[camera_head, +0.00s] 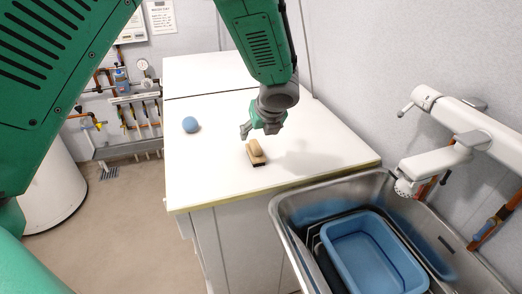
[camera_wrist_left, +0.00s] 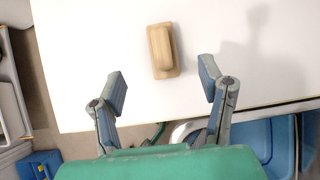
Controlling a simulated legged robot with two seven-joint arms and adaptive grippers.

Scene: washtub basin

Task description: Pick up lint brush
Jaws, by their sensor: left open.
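The lint brush (camera_head: 256,153) is a small wooden block with a rounded tan top and a dark underside. It lies on the white counter top (camera_head: 220,180) near its front edge. In the left wrist view the brush (camera_wrist_left: 161,50) lies beyond the fingertips, roughly centred between them. My left gripper (camera_head: 261,130) is open and empty, above the counter and just behind the brush in the head view. Its two spread fingers (camera_wrist_left: 163,88) show in the left wrist view, apart from the brush. My right gripper is not in view.
A blue ball (camera_head: 190,125) sits on the counter left of the brush. A metal sink (camera_head: 285,210) with a blue basin (camera_head: 343,226) is at the right front, with a white faucet (camera_head: 440,160) over it. The counter around the brush is clear.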

